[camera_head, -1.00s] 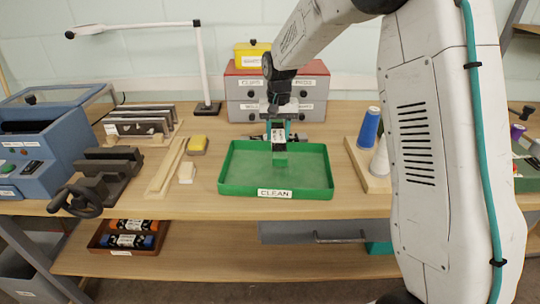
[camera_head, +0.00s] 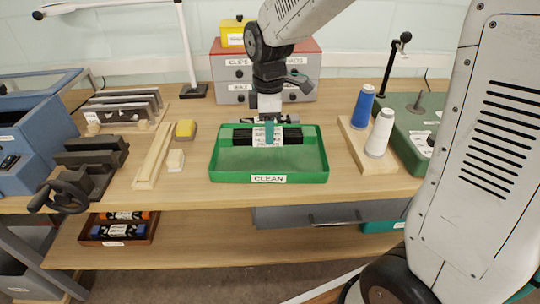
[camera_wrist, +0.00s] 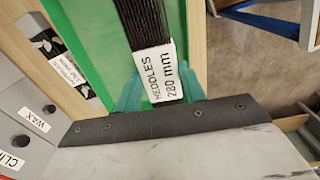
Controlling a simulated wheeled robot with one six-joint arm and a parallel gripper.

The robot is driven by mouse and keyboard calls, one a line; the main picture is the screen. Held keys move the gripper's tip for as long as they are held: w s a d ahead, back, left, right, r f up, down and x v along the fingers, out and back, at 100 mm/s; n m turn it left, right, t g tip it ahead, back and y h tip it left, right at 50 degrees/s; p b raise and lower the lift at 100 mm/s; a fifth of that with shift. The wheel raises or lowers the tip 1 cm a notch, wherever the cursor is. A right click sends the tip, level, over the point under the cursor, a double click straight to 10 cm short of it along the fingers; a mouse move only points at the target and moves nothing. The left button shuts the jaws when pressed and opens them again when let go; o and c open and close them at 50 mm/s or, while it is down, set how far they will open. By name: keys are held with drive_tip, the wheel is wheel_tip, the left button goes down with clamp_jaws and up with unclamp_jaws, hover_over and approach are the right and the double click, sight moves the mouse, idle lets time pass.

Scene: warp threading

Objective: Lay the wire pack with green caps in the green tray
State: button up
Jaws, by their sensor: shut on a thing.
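The wire pack (camera_head: 291,136) is a black bundle with a white label. It lies crosswise over the back part of the green tray (camera_head: 268,178), within its walls. I cannot tell whether it touches the tray floor. My gripper (camera_head: 269,136) points down with its teal fingers shut around the pack's middle. In the wrist view the black wires (camera_wrist: 138,22) run up out of frame from a label reading "HEDDLES 280 mm" (camera_wrist: 158,72), with the green tray (camera_wrist: 105,25) beneath. The end caps are not clear now.
Another dark labelled item (camera_wrist: 62,72) lies behind the tray, before the grey drawers (camera_head: 232,93). Right of the tray stands a wooden board with blue (camera_head: 363,106) and white (camera_head: 380,133) cones. Left are a yellow-topped block (camera_head: 185,129) and wooden strips (camera_head: 152,157).

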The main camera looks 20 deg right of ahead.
wheel_tip(320, 180, down, 10)
drive_tip(key=shift+s+r, duration=0.1)
drive_tip(key=shift+r, duration=0.05)
idle(0.3)
drive_tip(key=o, duration=1.3)
drive_tip(key=shift+f, duration=0.2)
drive_tip(key=shift+r, duration=0.1)
wheel_tip(320, 180, up, 12)
drive_tip(key=shift+r, duration=0.15)
drive_tip(key=s+d+r+m, duration=0.1)
drive_tip(key=s+m, duration=0.3)
drive_tip(key=s, duration=0.4)
drive_tip(key=s+d+r+m, duration=0.2)
drive_tip(key=s+m, duration=0.3)
drive_tip(key=s, duration=0.3)
drive_tip(key=s+d+r+m+t, duration=0.1)
drive_tip(key=s+d+r+m, duration=0.1)
drive_tip(key=s+m, duration=0.3)
drive_tip(key=shift+s+d+r, duration=0.1)
drive_tip(key=shift+s+r, duration=0.15)
drive_tip(key=shift+s, duration=0.35)
drive_tip(key=shift+s+d+r, duration=0.1)
drive_tip(key=shift+s+r, duration=0.15)
drive_tip(key=shift+s, duration=0.4)
drive_tip(key=shift+s+d+r, duration=0.1)
drive_tip(key=shift+s+r, duration=0.15)
drive_tip(key=shift+s, duration=0.35)
